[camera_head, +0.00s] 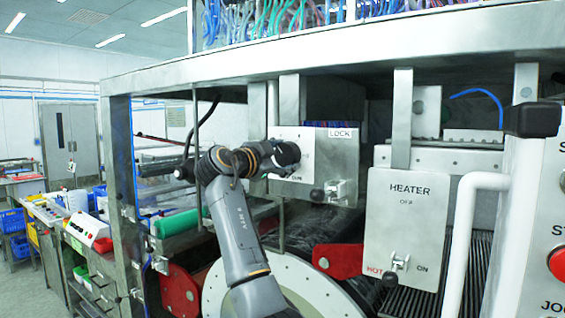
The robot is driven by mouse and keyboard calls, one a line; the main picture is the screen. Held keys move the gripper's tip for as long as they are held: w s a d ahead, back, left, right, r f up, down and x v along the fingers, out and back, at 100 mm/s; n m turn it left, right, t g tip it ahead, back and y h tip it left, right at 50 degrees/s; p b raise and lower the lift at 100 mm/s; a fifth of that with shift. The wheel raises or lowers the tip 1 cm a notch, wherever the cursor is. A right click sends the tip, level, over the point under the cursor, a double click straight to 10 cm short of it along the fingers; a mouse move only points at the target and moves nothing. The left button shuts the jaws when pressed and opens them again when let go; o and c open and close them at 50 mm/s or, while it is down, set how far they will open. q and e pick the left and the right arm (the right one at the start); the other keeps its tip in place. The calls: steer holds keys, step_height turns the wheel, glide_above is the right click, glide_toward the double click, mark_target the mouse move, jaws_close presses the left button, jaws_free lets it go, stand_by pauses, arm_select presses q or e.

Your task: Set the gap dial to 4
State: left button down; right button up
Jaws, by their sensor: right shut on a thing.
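A pale metal plate (308,140) with small holes and markings hangs on the machine frame. My right arm comes up from the bottom, and my right gripper (280,156) is at this plate, shut on the dark round gap dial (288,153). The gripper covers most of the dial, so its pointer and setting cannot be read. To the right is a plate marked LOCK (343,160), with a dark-knobbed lever (318,195) at its lower left. My left gripper is not in view.
A HEATER plate (405,225) with OFF, HOT and ON marks and a toggle (397,263) hangs to the right. A white handle rail (462,235) and a panel with a red button (560,264) stand farther right. A red bracket (338,260) and drum (310,285) lie below.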

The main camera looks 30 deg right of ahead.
steer(key=shift+m, duration=1.1)
steer(key=o, duration=1.2)
steer(key=shift+c, duration=0.2)
steer(key=shift+a, duration=0.15)
steer(key=v, duration=1.1)
steer(key=shift+s+a, duration=0.2)
steer(key=shift+a, duration=0.05)
steer(key=shift+f, duration=0.1)
